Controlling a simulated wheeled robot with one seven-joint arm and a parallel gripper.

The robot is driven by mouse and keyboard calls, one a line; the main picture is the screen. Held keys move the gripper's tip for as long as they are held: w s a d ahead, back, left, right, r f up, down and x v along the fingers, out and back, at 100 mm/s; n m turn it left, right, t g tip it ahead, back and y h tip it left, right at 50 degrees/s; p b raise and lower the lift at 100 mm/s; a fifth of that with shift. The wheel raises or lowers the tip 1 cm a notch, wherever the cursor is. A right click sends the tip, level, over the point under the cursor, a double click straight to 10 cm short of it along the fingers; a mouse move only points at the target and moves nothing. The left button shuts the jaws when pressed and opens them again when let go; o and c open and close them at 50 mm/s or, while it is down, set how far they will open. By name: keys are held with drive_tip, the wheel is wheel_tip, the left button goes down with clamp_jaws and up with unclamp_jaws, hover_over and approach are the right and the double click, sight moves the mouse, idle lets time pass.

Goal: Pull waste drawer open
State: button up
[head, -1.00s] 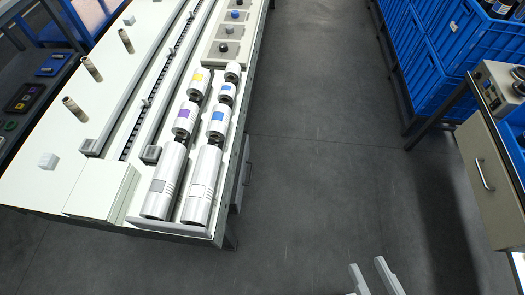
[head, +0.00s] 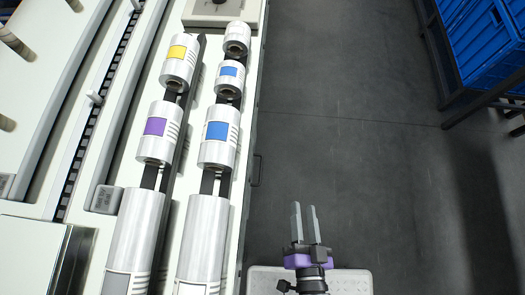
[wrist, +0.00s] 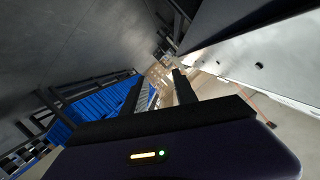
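A dark handle (head: 257,170) sticks out from the side of the wrapper machine, just below its table edge in the head view. It may belong to the waste drawer; the drawer's front is hidden under the edge, so I cannot tell how far it stands open. My gripper (head: 304,208) is over the floor to the right of the machine, apart from the handle and nearer to me. Its two fingers are parallel with a gap between them and nothing held. In the wrist view the gripper (wrist: 158,76) also shows apart fingers, with a pale machine side (wrist: 250,45) at the upper right.
Film rolls with yellow, purple and blue labels, such as the purple one (head: 156,131), lie on the machine top (head: 30,240). Blue crates (head: 485,45) stand on a dark rack at the right. The grey floor (head: 350,120) between is clear.

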drive_tip(key=w+a+f+m+y+b, duration=0.1)
drive_tip(key=w+a+f+b, duration=0.2)
drive_tip(key=f+b, duration=0.35)
drive_tip(key=w+a+f+b, duration=0.2)
drive_tip(key=w+f+b, duration=0.1)
drive_tip(key=f, duration=0.7)
drive_tip(key=w+a+f+m+y+b, duration=0.1)
drive_tip(key=w+a+f+b, duration=0.3)
drive_tip(key=f, duration=0.5)
drive_tip(key=y+b, duration=0.2)
drive_tip(key=b, duration=0.9)
approach(261, 168)
drive_tip(key=w, duration=0.2)
drive_tip(key=shift+g, duration=0.3)
drive_tip(key=shift+a+f+b+x, duration=0.1)
drive_tip(key=shift+f+b+x, duration=0.05)
drive_tip(key=shift+b+x, duration=1.7)
drive_tip(key=shift+a+f+b+x, duration=0.1)
drive_tip(key=shift+f+b+x, duration=0.1)
drive_tip(key=shift+b+x, duration=1.6)
drive_tip(key=shift+w+a+p, duration=0.2)
drive_tip(key=shift+w+p, duration=0.15)
drive_tip(key=shift+p, duration=0.2)
clamp_jaws()
drive_tip(key=shift+f, duration=0.1)
